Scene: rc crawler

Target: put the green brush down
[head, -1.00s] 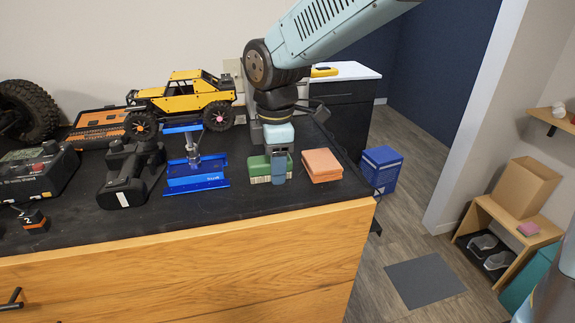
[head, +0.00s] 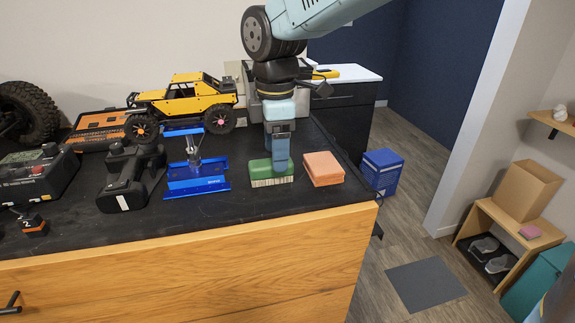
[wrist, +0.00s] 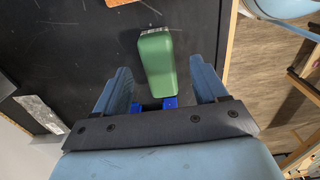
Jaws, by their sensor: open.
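The green brush (head: 262,173) rests on the black worktop near its front edge, with pale bristles along its lower side. It also shows in the wrist view (wrist: 157,62). My gripper (head: 281,168) is pointed down directly over the brush, its fingertips overlapping the brush's top in the head view. In the wrist view my gripper's fingers (wrist: 160,72) are spread apart, with clear gaps on both sides of the brush. My gripper is open. The brush's far side is partly hidden by the fingers in the head view.
An orange block (head: 323,169) sits close to the right of the brush. A blue stand (head: 198,186) is to the left, beside a black drill-like tool (head: 131,177). A yellow buggy (head: 182,101) stands behind. The black worktop (head: 230,208) is bare in front.

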